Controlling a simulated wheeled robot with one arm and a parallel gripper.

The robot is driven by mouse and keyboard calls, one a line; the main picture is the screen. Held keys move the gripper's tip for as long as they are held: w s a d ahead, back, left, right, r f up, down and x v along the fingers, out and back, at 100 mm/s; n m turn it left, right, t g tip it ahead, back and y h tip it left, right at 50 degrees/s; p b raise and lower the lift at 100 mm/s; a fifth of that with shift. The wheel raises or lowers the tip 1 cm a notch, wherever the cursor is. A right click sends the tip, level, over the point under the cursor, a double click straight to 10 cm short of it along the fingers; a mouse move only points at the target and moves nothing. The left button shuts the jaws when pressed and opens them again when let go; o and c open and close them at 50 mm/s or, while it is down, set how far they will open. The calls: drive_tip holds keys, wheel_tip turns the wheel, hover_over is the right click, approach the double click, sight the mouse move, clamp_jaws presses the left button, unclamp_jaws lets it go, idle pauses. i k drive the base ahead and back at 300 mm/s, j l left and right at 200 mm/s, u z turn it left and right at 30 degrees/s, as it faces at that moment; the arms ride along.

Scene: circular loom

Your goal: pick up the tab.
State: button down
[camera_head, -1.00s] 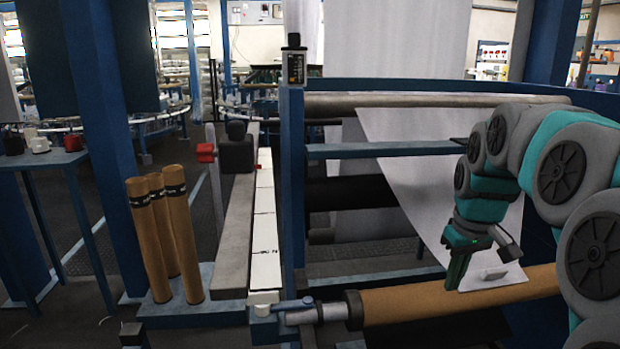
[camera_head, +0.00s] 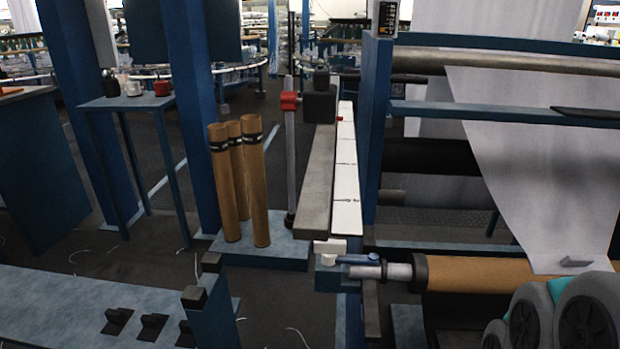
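A small pale tab (camera_head: 577,261) shows on the lower end of the white fabric sheet (camera_head: 530,150) at the right. It sits just above the brown roll (camera_head: 470,274). My gripper is not in view. Only rounded grey and teal links of my arm show in the lower right corner, below the tab and the roll, and they cover part of the roll's right side.
A blue frame post (camera_head: 373,110) and a long white marked strip (camera_head: 345,180) stand left of the roll. Several brown tubes (camera_head: 238,185) stand on a blue base. A blue bench (camera_head: 100,310) with black brackets is at lower left. Dark floor lies between.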

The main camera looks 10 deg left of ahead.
sight(186, 339)
drive_tip(key=u, duration=2)
